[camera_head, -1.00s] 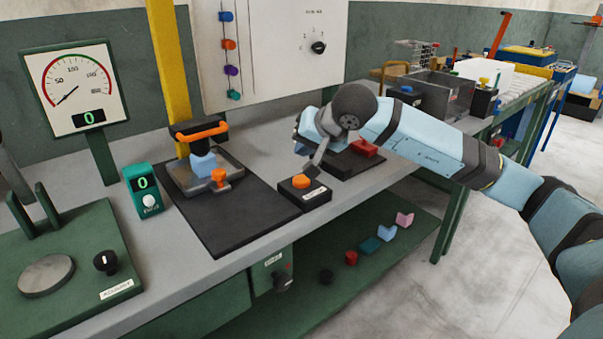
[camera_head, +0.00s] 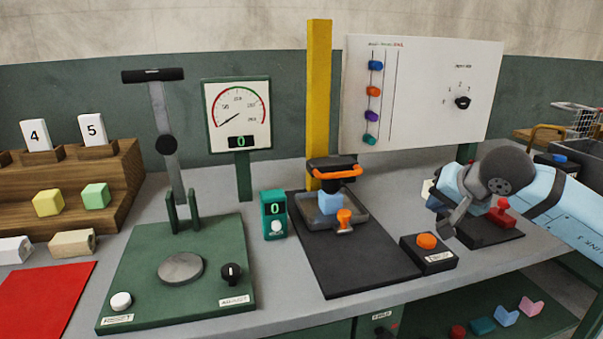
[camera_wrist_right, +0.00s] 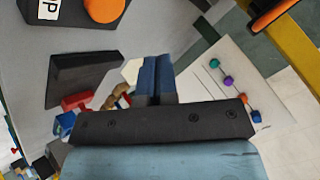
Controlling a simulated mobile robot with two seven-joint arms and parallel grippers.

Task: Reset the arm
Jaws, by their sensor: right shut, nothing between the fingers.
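My right arm comes in from the right in the head view, over the back right of the bench. In the right wrist view the blue fingers of my right gripper (camera_wrist_right: 158,78) are together, with nothing between them. In the head view the fingertips cannot be made out clearly. A green panel (camera_head: 125,290) on the bench carries an upright grey lever arm (camera_head: 168,145) with a black crossbar, a metal disc (camera_head: 181,268), a black knob (camera_head: 231,272) and a white button (camera_head: 121,301) labelled RESET. My right gripper is well to the right of this panel. My left gripper is not in view.
A yellow post (camera_head: 319,100) holds a press over a blue piece (camera_head: 330,203). An orange button box (camera_head: 426,241) and a red piece (camera_head: 502,212) lie near my right arm. The black mat's front (camera_head: 355,280) is clear.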

